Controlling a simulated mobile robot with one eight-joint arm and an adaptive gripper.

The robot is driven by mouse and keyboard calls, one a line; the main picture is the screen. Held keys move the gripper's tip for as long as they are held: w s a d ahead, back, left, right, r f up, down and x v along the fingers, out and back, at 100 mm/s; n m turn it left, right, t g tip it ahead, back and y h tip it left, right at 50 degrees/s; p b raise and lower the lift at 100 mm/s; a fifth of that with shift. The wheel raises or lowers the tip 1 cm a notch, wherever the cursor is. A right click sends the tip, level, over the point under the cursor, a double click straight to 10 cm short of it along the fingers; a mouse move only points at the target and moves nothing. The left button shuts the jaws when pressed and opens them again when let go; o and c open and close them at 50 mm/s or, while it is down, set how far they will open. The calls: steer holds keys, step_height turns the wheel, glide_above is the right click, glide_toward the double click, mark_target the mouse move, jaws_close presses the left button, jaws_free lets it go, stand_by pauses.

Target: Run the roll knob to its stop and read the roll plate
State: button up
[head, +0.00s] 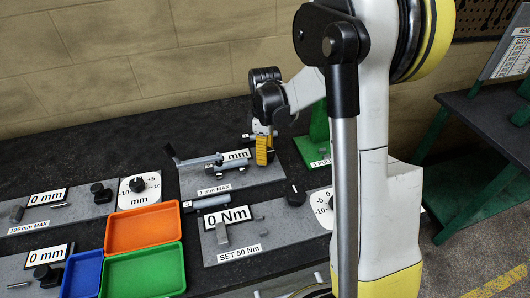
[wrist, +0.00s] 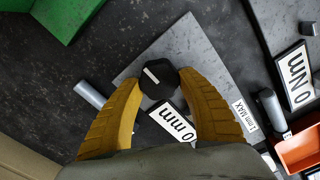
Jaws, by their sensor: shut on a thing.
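My gripper (head: 264,150) has its yellow fingers lowered over the grey board (head: 187,186) labelled "1 mm MAX". In the wrist view the fingers of my gripper (wrist: 160,82) are shut on a black knob (wrist: 158,76) with a white line across its top. In the head view the same plate (head: 238,155) is also partly hidden by the fingers. No readable label in these frames names a roll knob or roll plate.
Orange (head: 143,228), green (head: 147,272) and blue (head: 80,276) trays stand at the front. A board (head: 232,262) with a "0 Nm" plate (head: 228,217) lies right of them. Boards with "0 mm" plates are at left. My arm covers part of the right side.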

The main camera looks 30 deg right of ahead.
steer(key=m, duration=0.5)
steer(key=shift+d+m, duration=0.1)
steer(key=shift+m, duration=0.2)
steer(key=m, duration=0.5)
steer(key=shift+d, duration=0.1)
steer(key=m, duration=0.5)
steer(key=shift+d, duration=0.1)
steer(key=m, duration=1)
steer(key=shift+s+d+m, duration=0.1)
steer(key=shift+s+m, duration=0.05)
steer(key=shift+m, duration=0.25)
steer(key=m, duration=0.5)
steer(key=shift+s, duration=0.1)
steer(key=m, duration=0.5)
steer(key=shift+s+m, duration=0.1)
steer(key=shift+m, duration=0.3)
steer(key=m, duration=0.4)
steer(key=shift+m, duration=0.4)
